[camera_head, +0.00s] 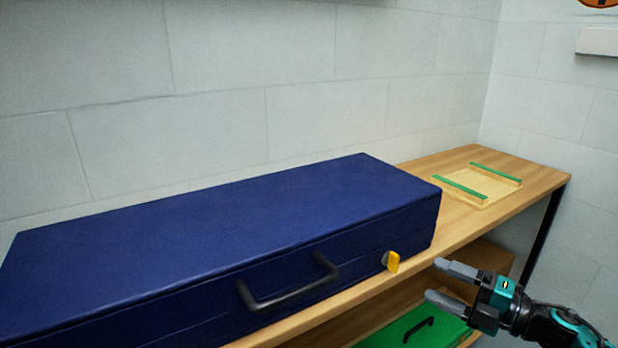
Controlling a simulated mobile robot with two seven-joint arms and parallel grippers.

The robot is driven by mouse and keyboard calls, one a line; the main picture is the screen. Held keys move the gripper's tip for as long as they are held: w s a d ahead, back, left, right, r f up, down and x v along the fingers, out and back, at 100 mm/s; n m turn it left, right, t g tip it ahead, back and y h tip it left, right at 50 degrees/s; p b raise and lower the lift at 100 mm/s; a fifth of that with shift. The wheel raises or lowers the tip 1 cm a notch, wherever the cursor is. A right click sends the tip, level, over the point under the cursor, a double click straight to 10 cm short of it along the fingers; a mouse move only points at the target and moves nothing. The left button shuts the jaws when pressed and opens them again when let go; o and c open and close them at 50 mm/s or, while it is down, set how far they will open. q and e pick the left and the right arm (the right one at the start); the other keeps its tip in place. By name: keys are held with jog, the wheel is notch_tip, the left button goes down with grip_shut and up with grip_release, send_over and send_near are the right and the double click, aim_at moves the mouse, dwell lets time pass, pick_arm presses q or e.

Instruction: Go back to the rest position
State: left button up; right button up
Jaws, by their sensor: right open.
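My right gripper (440,282) comes in from the lower right, in front of the bench's front edge. Its two grey fingers are apart, with nothing between them, and point left toward the yellow latch (392,261) on a blue case. The fingertips are apart from the latch. The closed blue violin case (230,220) lies along the left and middle of the wooden bench, with a black handle (290,290) on its front. My left gripper is not in view.
The wooden bench (530,178) has free room at its right end, around a pale tray (478,186) with green strips. A green case (430,330) with a black handle and a brown box (490,256) are below the top. A tiled wall stands behind.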

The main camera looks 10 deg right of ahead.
jog(key=s+a+f+m+g+h, duration=0.2)
jog(key=s+a+f+m+h, duration=0.8)
jog(key=s+a+f+m, duration=0.95)
pick_arm(q)
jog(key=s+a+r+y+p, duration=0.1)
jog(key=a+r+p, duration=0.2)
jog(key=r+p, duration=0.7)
jog(key=p, duration=0.4)
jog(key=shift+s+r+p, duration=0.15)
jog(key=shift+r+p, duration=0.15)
jog(key=shift+p, duration=0.05)
pick_arm(e)
jog(key=d+r+m, duration=0.2)
jog(key=d+r, duration=0.1)
jog(key=r, duration=0.4)
jog(key=w+d+r+m, duration=0.1)
jog(key=d+r+m, duration=0.1)
jog(key=r, duration=0.5)
jog(key=shift+w+d+h, duration=0.2)
jog(key=shift+d+h, duration=0.1)
jog(key=shift+d, duration=0.15)
jog(key=shift+m, duration=0.25)
